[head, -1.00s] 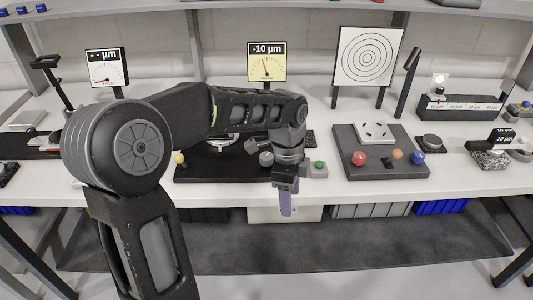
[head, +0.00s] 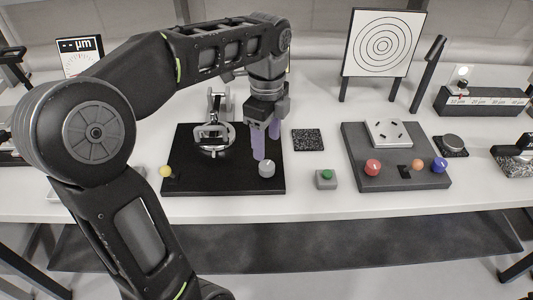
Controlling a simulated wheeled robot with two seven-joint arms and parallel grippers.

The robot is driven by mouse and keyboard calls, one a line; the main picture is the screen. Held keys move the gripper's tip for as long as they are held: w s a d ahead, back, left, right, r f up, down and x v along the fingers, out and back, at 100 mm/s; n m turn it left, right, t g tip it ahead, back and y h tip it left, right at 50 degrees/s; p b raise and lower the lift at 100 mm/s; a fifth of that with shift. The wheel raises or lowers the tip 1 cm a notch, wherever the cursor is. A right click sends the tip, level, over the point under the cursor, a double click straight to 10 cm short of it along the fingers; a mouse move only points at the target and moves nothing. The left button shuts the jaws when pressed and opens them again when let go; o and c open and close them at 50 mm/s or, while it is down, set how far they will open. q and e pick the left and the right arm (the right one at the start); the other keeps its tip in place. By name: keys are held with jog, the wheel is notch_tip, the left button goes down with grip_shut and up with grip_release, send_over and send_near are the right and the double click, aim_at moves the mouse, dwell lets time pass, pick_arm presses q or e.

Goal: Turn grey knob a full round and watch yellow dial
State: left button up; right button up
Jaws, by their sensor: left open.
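The grey knob (head: 267,168) stands at the front right of a black base plate (head: 225,185). My left gripper (head: 265,142) points down just behind and above the knob. Its two purple fingers are apart, with nothing seen between them. In this view the nearer fingertip ends close to the knob; I cannot tell whether it touches. A round mirror mount (head: 213,139) stands on the same plate, left of the gripper. The yellow dial does not show now; my left arm covers the area where it stood. My right gripper is not in view.
A yellow knob (head: 166,171) is at the plate's left front. A green button box (head: 326,178) and a speckled pad (head: 308,140) lie to the right. Farther right is a grey plate (head: 360,178) with red, orange and blue knobs. A target board (head: 383,45) stands behind.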

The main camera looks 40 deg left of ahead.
aim_at(267, 165)
pick_arm(q)
jog(key=shift+s+d+r, duration=0.1)
jog(key=shift+f, duration=4)
grip_shut()
